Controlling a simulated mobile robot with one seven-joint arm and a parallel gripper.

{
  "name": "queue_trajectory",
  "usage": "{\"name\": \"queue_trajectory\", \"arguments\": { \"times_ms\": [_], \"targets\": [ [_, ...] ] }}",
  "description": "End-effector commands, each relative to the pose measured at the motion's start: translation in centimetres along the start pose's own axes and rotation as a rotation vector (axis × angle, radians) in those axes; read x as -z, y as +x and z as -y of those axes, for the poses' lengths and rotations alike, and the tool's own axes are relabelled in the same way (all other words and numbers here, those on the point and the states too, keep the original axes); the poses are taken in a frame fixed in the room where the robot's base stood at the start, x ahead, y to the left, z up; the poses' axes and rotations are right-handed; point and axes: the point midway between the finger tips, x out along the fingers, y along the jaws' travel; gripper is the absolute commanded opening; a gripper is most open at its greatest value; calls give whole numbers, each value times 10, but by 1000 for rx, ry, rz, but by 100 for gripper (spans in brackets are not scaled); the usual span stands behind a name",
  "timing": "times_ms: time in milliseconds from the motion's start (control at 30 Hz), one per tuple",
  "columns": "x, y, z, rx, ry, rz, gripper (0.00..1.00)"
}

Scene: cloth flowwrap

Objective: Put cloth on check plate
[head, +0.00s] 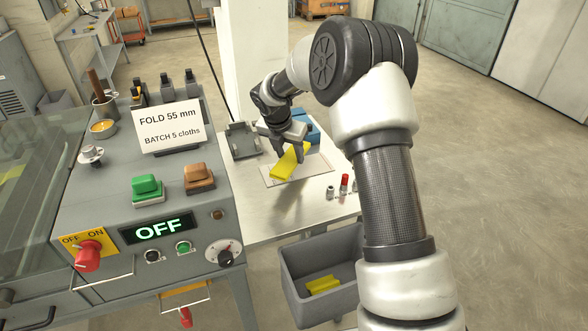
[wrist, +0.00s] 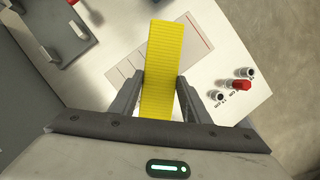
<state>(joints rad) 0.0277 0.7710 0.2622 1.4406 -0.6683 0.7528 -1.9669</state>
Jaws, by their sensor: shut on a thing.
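A folded yellow cloth (head: 290,163) is held between the fingers of my gripper (head: 289,150). The wrist view shows the ribbed cloth (wrist: 164,60) as a long strip, with my gripper (wrist: 160,92) shut on it from both sides. The check plate (head: 318,170) is a pale, thin-outlined rectangle lying on the white table. In the wrist view, the plate (wrist: 193,42) shows on both sides of the cloth, with marked lines. The cloth is over the plate, tilted in the head view. I cannot tell whether its lower end touches the plate.
Small metal pieces, one with a red top (head: 344,183), stand right of the plate. A grey fixture (head: 243,140) and a blue object (head: 310,126) are behind. A grey bin (head: 300,300) below holds yellow cloth. The control panel (head: 150,225) reads OFF.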

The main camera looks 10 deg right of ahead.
Motion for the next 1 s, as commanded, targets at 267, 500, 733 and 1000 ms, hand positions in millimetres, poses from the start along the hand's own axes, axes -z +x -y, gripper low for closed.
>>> {"name": "queue_trajectory", "arguments": {
  "times_ms": [267, 500, 733, 1000],
  "targets": [
    [11, 26, 0, 1, 1, 0, 22],
    [23, 54, 0, 0, 1, -1, 22],
    [23, 55, 0, 0, 2, 1, 22],
    [24, 57, 0, 0, 2, 1, 61]
  ]
}}
